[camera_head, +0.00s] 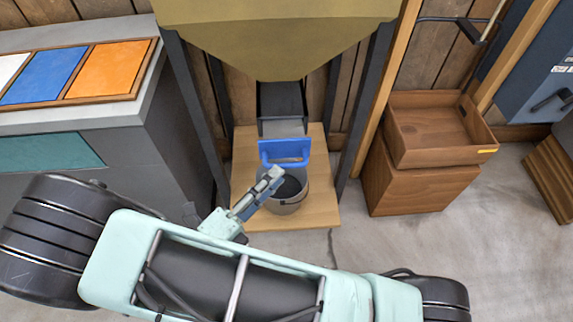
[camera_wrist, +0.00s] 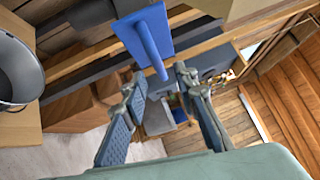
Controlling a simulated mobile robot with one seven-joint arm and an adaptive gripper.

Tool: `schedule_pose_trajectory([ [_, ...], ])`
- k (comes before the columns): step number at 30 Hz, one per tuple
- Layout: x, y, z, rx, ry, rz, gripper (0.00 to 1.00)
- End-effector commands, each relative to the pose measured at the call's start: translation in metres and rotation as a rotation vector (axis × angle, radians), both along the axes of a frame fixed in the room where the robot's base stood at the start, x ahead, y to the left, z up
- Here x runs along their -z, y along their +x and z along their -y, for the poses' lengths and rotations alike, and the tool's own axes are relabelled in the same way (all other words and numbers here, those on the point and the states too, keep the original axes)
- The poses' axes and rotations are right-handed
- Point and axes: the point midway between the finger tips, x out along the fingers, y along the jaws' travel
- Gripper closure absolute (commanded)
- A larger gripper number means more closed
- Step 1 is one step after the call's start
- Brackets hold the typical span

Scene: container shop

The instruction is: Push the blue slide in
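The blue slide (camera_head: 285,147) sits at the mouth of the dark chute under the hopper, with its looped handle facing me. In the wrist view the blue slide (camera_wrist: 146,36) is at the upper middle, its plate tilted and its handle pointing down toward my fingertips. My gripper (camera_head: 274,174) is just in front of the handle and above the bucket's rim. In the wrist view my gripper (camera_wrist: 162,76) is open, its two fingers spread, with the handle's end near the gap between the tips. I cannot tell whether they touch.
A grey bucket (camera_head: 290,205) stands on the wooden base (camera_head: 322,212) below the chute. The olive hopper (camera_head: 280,45) hangs above between dark legs. Wooden crates (camera_head: 420,185) stand right. A grey counter (camera_head: 120,115) with coloured panels stands left.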

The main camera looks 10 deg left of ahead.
Motion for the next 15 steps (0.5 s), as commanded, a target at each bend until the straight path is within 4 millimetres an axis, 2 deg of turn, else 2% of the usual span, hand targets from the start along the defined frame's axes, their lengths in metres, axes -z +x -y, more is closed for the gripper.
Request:
schedule_pose_trajectory([
  [6, -0.003, 0.031, 0.019, 0.002, 0.002, 0.002, 0.73],
  [15, -0.007, 0.044, 0.027, -0.001, 0.003, 0.002, 0.73],
])
